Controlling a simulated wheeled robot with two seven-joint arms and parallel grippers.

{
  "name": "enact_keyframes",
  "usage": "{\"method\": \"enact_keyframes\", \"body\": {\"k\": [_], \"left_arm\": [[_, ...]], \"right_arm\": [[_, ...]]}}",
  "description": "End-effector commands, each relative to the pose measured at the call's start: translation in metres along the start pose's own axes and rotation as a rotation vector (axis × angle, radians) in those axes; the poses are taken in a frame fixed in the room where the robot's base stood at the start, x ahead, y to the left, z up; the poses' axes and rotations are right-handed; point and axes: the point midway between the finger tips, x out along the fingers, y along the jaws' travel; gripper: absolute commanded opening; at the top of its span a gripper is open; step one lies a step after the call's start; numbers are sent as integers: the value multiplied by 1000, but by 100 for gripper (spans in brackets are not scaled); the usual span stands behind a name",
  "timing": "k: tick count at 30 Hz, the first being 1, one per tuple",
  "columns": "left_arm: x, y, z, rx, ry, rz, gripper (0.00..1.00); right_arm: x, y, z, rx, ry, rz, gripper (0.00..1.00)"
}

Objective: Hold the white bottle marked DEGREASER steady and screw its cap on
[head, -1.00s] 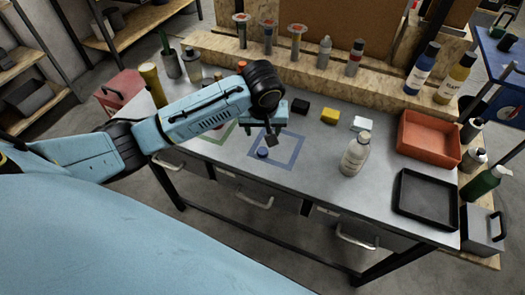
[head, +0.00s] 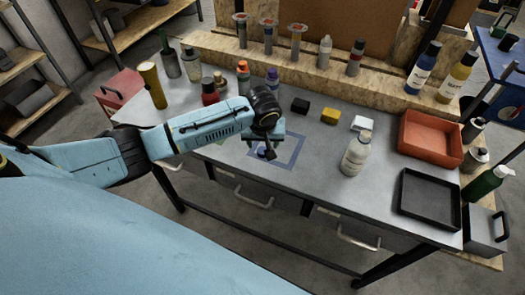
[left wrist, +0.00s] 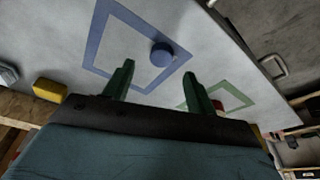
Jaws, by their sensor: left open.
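The white bottle (head: 354,158) stands upright on the grey workbench, right of the blue square outline; its label is too small to read. A small round blue cap (left wrist: 161,54) lies on the bench inside that outline. In the head view the cap (head: 263,153) is partly hidden by my left gripper (head: 270,152). In the left wrist view the two fingers (left wrist: 160,85) are apart with nothing between them, pointing towards the cap, which shows beyond and between their tips. The bottle is not in the wrist view. My right gripper is not in view.
A blue square outline (head: 293,149) and a green one (left wrist: 243,99) mark the bench. A black block (head: 300,105), yellow block (head: 330,116) and white block (head: 361,123) lie behind. An orange bin (head: 430,150) and black tray (head: 428,215) sit right. Several bottles stand at the back left.

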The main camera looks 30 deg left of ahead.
Motion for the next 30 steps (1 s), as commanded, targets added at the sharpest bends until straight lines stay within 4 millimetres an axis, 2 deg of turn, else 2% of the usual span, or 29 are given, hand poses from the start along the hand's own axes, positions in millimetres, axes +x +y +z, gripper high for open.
{"method": "enact_keyframes", "body": {"k": [6,9,21,30], "left_arm": [[34,-2,2,-1,-2,-2,57],[44,-2,2,0,-1,-1,57],[46,-2,2,1,0,0,57],[46,-2,2,1,0,0,17]], "right_arm": [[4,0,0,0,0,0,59],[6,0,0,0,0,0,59],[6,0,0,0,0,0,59],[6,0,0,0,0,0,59]]}}
